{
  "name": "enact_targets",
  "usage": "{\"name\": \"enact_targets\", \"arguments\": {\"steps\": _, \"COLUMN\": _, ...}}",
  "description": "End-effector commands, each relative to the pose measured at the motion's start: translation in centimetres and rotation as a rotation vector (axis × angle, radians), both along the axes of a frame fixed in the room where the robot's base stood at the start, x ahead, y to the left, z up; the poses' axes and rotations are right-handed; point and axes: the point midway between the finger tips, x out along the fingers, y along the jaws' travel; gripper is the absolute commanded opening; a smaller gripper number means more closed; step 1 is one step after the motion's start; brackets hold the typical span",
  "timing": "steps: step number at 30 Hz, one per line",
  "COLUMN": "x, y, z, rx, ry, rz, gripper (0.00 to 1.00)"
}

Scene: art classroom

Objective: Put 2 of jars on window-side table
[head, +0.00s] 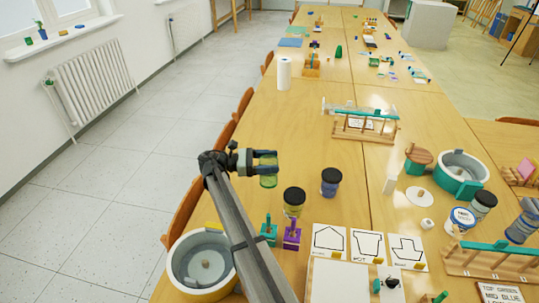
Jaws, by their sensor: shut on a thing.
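My gripper (268,159) is shut on a green see-through jar (268,181), held near the left edge of the long wooden table (245,180). I cannot tell its exact height above the table. Just right of it, a yellowish jar with a black lid (294,206) and a blue-grey jar with a black lid (330,187) stand upright on the table. More jars are at the right: a grey one with a dark lid (483,206), a white-and-blue one (460,222) and a bluish one (522,229). The window (40,15) is at the upper left.
Small teal and purple stands (291,236) and picture cards (328,240) lie in front. A wooden rack (365,127) and paper roll (284,73) stand farther back. Chairs line the left edge.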

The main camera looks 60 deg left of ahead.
Motion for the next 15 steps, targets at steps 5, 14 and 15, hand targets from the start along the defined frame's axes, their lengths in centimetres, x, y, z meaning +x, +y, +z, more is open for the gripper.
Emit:
{"name": "enact_targets", "arguments": {"steps": 5, "x": 0.0, "y": 0.0, "z": -0.8, "rx": -0.002, "ry": 0.001, "rz": 0.0, "gripper": 0.18}}
{"name": "enact_targets", "arguments": {"steps": 14, "x": 0.0, "y": 0.0, "z": -3.3, "rx": -0.002, "ry": 0.001, "rz": 0.0, "gripper": 0.18}}
{"name": "enact_targets", "arguments": {"steps": 15, "x": 0.0, "y": 0.0, "z": -3.7, "rx": -0.002, "ry": 0.001, "rz": 0.001, "gripper": 0.18}}
